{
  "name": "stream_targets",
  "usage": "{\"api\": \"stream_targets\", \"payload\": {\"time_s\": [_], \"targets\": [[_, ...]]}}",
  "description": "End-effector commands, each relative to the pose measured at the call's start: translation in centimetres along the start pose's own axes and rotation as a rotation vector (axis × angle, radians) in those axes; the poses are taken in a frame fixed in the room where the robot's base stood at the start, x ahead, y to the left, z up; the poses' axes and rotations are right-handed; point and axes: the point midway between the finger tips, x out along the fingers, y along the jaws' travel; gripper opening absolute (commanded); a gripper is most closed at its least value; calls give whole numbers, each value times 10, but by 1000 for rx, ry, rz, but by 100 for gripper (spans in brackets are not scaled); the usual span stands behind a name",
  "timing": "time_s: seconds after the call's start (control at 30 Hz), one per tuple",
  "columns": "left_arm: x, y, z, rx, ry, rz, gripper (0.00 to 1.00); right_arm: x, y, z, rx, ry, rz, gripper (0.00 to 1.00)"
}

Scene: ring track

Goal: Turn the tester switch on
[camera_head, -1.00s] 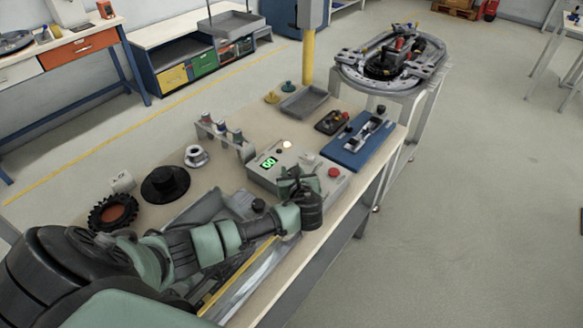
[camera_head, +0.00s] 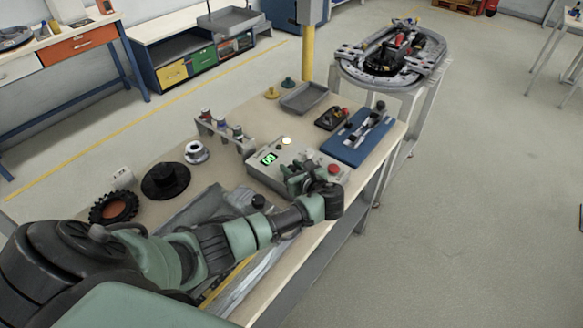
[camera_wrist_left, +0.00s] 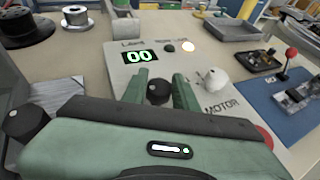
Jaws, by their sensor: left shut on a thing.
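The tester is a light grey box (camera_head: 262,172) on the workbench. It has a lit green display reading 00 (camera_wrist_left: 139,56), a glowing white lamp (camera_wrist_left: 188,46), a darker lamp beside it, a pale knob (camera_wrist_left: 213,79) by the word MOTOR, and a red button (camera_head: 334,170). My left gripper (camera_head: 300,178) is over the front of the box. In the left wrist view its green fingers stand either side of a black knob (camera_wrist_left: 158,92) on the panel and are shut on it. The gripper hides this knob in the head view. My right gripper is out of view.
A blue plate with a fixture (camera_head: 350,148), a grey tray (camera_head: 304,98) and a small rack (camera_head: 226,134) stand close to the box. A black spool (camera_head: 166,181) and a gear-like wheel (camera_head: 113,208) lie at left. An oval ring track (camera_head: 395,57) stands behind.

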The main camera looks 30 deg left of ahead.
Motion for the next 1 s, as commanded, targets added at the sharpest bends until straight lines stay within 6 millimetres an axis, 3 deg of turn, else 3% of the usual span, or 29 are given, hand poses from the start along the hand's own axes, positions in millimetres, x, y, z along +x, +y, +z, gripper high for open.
{"api": "stream_targets", "payload": {"time_s": [0.03,0.07,0.13,0.53,0.8,1.0], "targets": [[0,1,-1,0,2,1,0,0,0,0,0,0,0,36],[0,1,-1,0,3,1,34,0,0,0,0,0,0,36],[0,1,-1,0,2,1,51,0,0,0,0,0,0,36],[-7,0,-1,0,1,-2,51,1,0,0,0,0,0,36],[-51,-1,-2,-2,4,-3,51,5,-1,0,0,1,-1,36],[-74,0,-2,0,3,-1,51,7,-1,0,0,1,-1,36]]}}
